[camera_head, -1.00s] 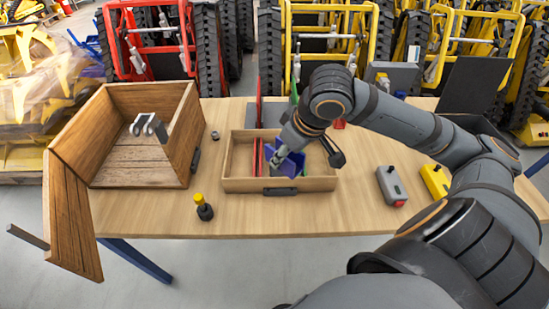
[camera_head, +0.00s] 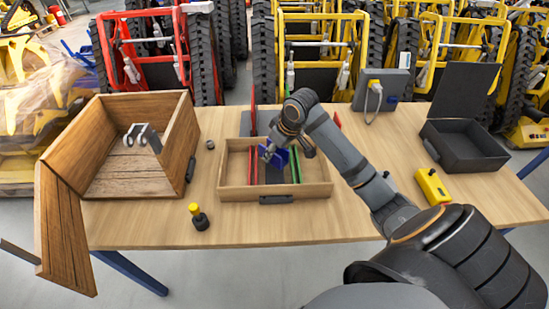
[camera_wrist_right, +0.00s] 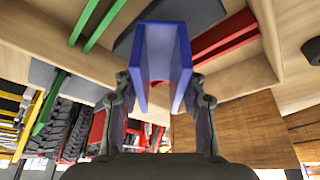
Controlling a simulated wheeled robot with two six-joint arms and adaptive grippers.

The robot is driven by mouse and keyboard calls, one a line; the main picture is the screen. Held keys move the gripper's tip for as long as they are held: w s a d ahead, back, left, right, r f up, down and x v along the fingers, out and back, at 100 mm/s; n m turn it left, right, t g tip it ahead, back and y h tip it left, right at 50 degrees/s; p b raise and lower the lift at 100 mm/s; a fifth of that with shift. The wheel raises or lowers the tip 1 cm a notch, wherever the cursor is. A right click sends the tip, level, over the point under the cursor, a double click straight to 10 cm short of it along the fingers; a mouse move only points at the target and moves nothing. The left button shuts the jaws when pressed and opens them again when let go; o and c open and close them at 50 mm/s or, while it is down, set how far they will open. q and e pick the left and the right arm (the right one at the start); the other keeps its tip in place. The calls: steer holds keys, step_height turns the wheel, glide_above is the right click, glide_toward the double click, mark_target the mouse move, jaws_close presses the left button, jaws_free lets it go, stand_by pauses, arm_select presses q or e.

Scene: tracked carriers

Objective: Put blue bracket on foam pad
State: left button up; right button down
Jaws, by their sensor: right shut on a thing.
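The blue bracket (camera_head: 278,158) is held in my right gripper (camera_head: 274,146), over the wooden tray (camera_head: 232,193) in the head view. In the right wrist view, the blue bracket (camera_wrist_right: 163,55) shows as a U-shaped channel between the fingers of my right gripper (camera_wrist_right: 163,95), which is shut on it. A dark grey pad, which looks like the foam pad (camera_head: 276,177), lies in the tray between red and green strips. It partly shows behind the bracket in the wrist view (camera_wrist_right: 124,43). I cannot tell whether the bracket touches it. My left gripper is not in view.
Red strips (camera_head: 252,166) stand left of the pad, green strips (camera_head: 297,164) right. An open wooden crate (camera_head: 98,137) holds a grey forked part (camera_head: 143,137). A yellow-topped knob (camera_head: 199,216), a yellow box (camera_head: 433,186) and an open black case (camera_head: 467,146) stand on the table.

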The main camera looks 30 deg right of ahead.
mark_target(275, 158)
step_height(275, 158, down, 3)
steer(key=shift+r, duration=0.1)
steer(key=c, duration=0.8)
jaws_free()
steer(key=shift+o, duration=0.2)
steer(key=p+v, duration=0.1)
steer(key=v, duration=1.1)
